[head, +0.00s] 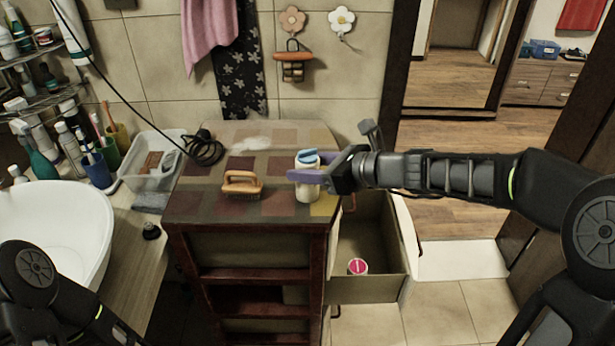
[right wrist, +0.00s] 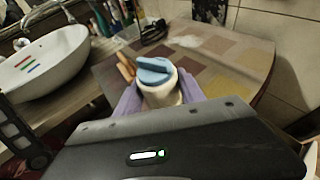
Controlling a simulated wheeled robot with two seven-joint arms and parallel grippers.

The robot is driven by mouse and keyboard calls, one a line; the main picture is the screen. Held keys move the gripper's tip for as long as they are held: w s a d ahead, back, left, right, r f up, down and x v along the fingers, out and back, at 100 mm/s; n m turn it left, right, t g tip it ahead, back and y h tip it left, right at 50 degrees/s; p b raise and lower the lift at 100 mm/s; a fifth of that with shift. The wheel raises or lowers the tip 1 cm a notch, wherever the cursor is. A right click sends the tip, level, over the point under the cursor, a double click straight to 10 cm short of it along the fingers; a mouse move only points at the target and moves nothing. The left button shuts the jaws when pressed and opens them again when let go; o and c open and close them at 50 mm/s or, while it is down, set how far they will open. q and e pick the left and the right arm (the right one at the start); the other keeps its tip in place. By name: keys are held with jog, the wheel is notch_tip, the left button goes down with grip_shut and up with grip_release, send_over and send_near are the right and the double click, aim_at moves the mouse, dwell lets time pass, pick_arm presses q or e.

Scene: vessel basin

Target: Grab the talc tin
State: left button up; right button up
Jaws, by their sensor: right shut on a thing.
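The talc tin, a white round container (head: 307,188) with a blue lid, is upright over the right part of the patterned cabinet top. My right gripper (head: 308,176) reaches in from the right and is shut on it, a purple finger on its near side. In the right wrist view the tin (right wrist: 160,92) sits between the two purple fingers (right wrist: 160,97). I cannot tell whether its base touches the top. My left gripper is out of view; only part of my left arm shows at the lower left.
A wooden-handled brush (head: 242,184) and a coiled black cable (head: 204,150) lie on the cabinet top (head: 200,207). An open drawer (head: 375,285) below right holds a pink-topped round container (head: 357,267). A white basin (head: 50,225) and clear bin (head: 150,177) stand left.

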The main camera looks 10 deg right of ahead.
grip_shut()
jog(key=shift+r, duration=0.1)
jog(key=shift+r, duration=0.75)
notch_tip(320, 180, up, 26)
jog(key=p, duration=0.6)
jog(key=shift+r, duration=0.2)
